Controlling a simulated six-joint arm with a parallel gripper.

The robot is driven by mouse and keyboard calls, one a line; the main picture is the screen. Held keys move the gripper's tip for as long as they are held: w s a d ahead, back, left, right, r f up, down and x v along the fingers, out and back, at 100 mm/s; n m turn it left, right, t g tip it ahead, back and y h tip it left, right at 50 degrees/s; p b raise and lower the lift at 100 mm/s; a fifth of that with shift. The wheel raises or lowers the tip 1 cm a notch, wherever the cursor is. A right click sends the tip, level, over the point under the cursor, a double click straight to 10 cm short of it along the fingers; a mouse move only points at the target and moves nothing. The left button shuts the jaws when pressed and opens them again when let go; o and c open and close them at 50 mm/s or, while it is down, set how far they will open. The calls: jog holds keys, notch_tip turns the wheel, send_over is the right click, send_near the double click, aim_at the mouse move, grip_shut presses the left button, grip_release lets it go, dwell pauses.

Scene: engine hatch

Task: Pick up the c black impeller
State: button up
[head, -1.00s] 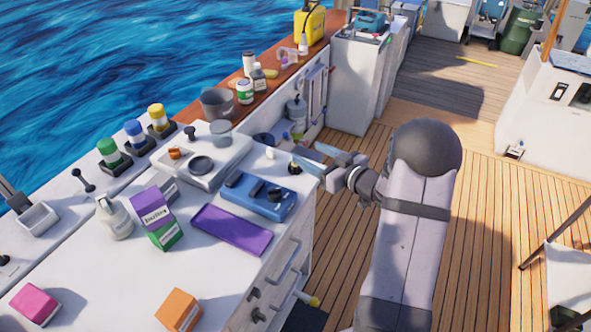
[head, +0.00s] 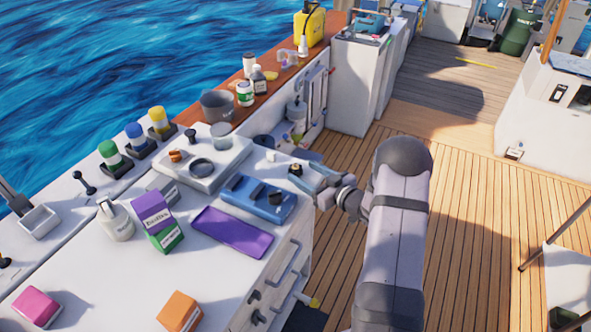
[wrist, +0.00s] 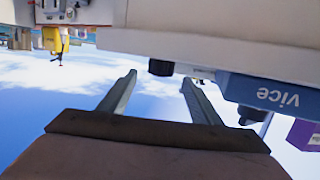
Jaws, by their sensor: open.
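A small black round piece (head: 295,169), which looks to be the black impeller, sits on the white counter near its right edge, just right of the blue vice (head: 258,197). My gripper (head: 303,170) is open at the counter's edge, with its fingers pointing left toward the piece. In the wrist view, which is upside down, the black piece (wrist: 160,68) shows beyond the gap between the open fingertips (wrist: 159,78). Nothing is held. The blue vice (wrist: 262,95) lies right of the fingers there. I cannot tell whether a finger touches the piece.
A white plate with a black ring and knob (head: 203,163) lies behind the vice. A purple tray (head: 233,231), a purple-green box (head: 157,220) and an orange box (head: 179,311) are nearer. A grey pot (head: 217,106) stands farther back. Open deck (head: 470,220) lies right.

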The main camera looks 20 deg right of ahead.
aim_at(298, 169)
jog(key=p+x, duration=0.2)
jog(key=x, duration=0.1)
jog(key=shift+w+a, duration=0.15)
jog(key=shift+w, duration=0.05)
jog(key=shift+x, duration=0.8)
jog(key=c, duration=1.1)
